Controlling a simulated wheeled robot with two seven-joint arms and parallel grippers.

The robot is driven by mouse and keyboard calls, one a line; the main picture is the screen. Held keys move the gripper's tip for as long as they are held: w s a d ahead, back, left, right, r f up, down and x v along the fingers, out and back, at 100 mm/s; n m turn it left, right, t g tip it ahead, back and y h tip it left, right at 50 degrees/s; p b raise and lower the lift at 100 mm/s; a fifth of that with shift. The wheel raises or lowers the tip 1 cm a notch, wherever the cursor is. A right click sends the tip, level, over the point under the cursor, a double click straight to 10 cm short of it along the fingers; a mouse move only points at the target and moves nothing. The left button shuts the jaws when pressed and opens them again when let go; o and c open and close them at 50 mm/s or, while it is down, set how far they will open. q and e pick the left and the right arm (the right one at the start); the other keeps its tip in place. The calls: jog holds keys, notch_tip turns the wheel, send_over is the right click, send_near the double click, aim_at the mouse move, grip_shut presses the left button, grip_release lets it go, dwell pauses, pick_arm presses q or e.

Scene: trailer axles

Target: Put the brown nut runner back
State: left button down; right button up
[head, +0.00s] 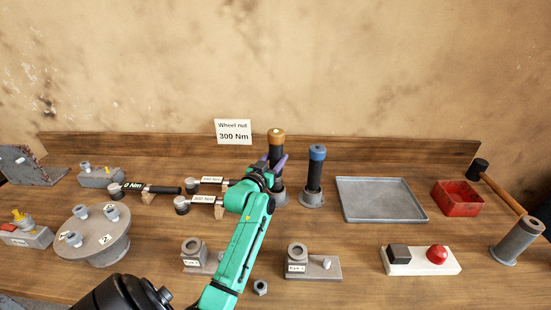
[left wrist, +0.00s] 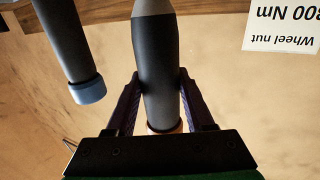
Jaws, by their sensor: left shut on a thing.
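The brown nut runner (head: 277,142) is a dark upright cylinder with a tan-brown top, at the back middle of the bench. My left gripper (head: 273,163) is shut on its dark body, below the brown top. In the left wrist view the fingers (left wrist: 159,90) lie on both sides of the dark body (left wrist: 158,50), with a brown band just showing by the palm. A grey holder (head: 280,198) is at its foot, partly hidden by my arm; I cannot tell whether the runner is fully seated. My right gripper is not in view.
A blue-topped nut runner (head: 315,172) stands close on the right in its grey holder, also in the left wrist view (left wrist: 88,90). Torque wrenches (head: 206,200) lie to the left. A grey tray (head: 380,200) and red bin (head: 457,198) are right. A "Wheel nut 300 Nm" sign (head: 233,131) stands behind.

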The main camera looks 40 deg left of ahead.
pick_arm(q)
jog(key=shift+f, duration=0.2)
jog(key=shift+c, duration=2.2)
grip_release()
jog(key=shift+f, duration=0.1)
jog(key=shift+o, duration=0.8)
